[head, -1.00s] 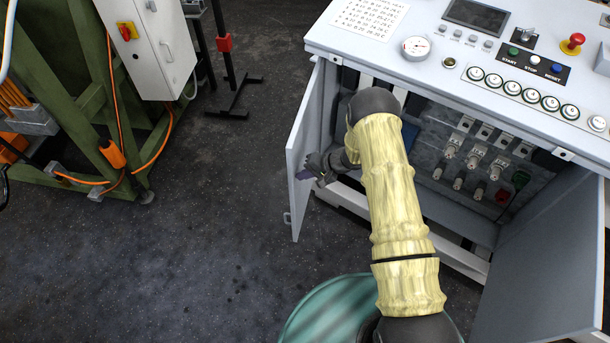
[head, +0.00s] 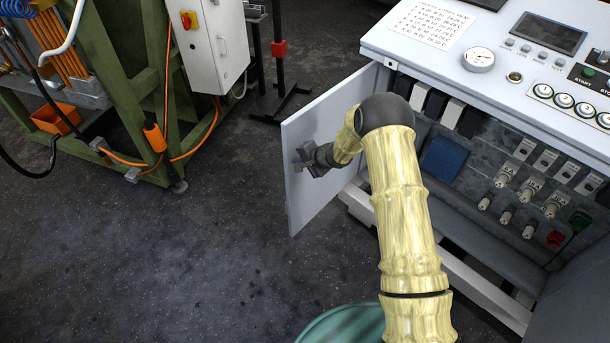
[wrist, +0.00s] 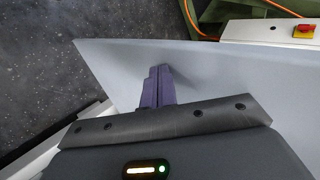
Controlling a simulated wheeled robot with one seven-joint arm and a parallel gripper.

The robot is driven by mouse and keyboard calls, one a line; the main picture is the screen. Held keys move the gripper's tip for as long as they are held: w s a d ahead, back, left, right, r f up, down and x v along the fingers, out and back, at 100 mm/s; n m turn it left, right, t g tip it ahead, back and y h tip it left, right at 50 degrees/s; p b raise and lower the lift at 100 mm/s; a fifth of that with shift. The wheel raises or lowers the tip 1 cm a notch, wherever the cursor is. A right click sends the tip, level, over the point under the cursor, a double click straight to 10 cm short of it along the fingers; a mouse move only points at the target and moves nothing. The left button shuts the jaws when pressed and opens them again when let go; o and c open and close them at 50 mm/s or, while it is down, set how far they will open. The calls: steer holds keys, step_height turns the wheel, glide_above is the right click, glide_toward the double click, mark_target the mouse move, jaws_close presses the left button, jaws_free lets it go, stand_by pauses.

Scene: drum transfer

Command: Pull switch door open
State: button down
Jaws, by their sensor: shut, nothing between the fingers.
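The left switch door (head: 330,125) of the grey cabinet stands swung outward from its hinge side, showing its inner face. My gripper (head: 299,162) is at that inner face, near the door's outer edge. In the wrist view, my gripper's purple fingers (wrist: 157,88) are together with nothing between them, and their tips are at or very near the door panel (wrist: 225,68). I cannot tell for certain whether they touch it. The door's handle is not clearly visible.
The open cabinet (head: 470,150) holds fuses, switches and a blue block (head: 444,159). The control panel (head: 470,62) lies above. A green frame (head: 120,90) and white switch box (head: 212,45) stand at the left. The floor (head: 200,260) left of the door is clear.

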mark_target(292, 156)
steer(key=w+a+b, duration=0.2)
steer(key=a, duration=0.1)
steer(key=shift+a+f+m+h, duration=0.1)
steer(key=shift+m+h, duration=0.2)
steer(key=shift+m, duration=0.1)
steer(key=shift+w+a+r+t, duration=0.15)
steer(key=shift+a+r+t, duration=0.05)
steer(key=shift+t, duration=0.1)
steer(key=shift+d+f, duration=0.1)
steer(key=shift+d, duration=0.05)
